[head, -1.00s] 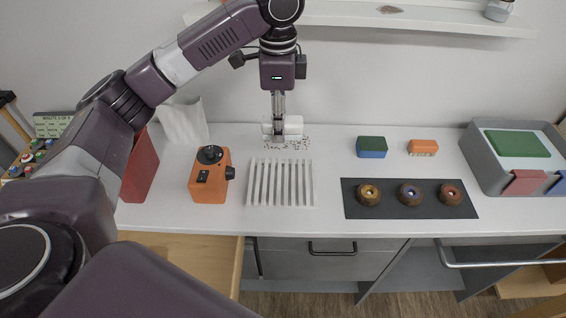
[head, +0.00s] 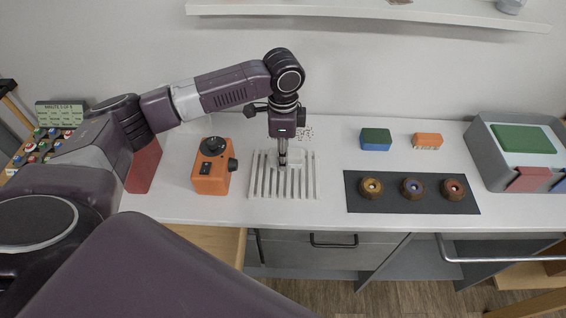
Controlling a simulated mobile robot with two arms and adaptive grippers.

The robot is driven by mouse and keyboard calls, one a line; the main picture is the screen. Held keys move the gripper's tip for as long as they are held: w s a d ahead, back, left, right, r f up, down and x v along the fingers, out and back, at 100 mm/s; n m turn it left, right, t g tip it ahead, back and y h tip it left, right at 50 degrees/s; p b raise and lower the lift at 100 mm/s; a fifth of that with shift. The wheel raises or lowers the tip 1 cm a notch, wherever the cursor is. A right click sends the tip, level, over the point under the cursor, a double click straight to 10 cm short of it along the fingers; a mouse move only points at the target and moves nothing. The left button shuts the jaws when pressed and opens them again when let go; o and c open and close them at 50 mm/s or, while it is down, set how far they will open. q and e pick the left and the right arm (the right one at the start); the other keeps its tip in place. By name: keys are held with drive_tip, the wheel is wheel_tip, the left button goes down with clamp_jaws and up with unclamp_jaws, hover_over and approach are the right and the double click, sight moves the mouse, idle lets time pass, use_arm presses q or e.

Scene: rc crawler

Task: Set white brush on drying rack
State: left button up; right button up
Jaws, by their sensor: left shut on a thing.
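The drying rack (head: 310,189) is a white slatted rack lying flat on the white counter. My left gripper (head: 282,162) is over the rear part of the rack, pointing down and shut on the white brush (head: 295,158). The brush is white against the white rack, so its outline is hard to make out and I cannot tell whether it touches the slats. My right gripper is not in view.
An orange device (head: 211,172) with a black knob stands left of the rack. A dark mat (head: 412,192) with three round brown objects is to the right. Blue-green (head: 376,139) and orange (head: 428,140) brushes or blocks lie behind the mat.

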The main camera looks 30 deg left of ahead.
sight(283, 173)
use_arm(q)
wheel_tip(283, 173, down, 4)
drive_tip(key=shift+s+r+p, duration=0.1)
drive_tip(key=shift+r+p, duration=0.05)
drive_tip(key=shift+p, duration=0.15)
drive_tip(key=shift+f, duration=0.3)
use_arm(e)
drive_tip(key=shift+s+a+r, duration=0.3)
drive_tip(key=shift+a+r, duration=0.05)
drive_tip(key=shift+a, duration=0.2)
use_arm(q)
drive_tip(key=o, duration=1.1)
drive_tip(key=shift+f, duration=0.1)
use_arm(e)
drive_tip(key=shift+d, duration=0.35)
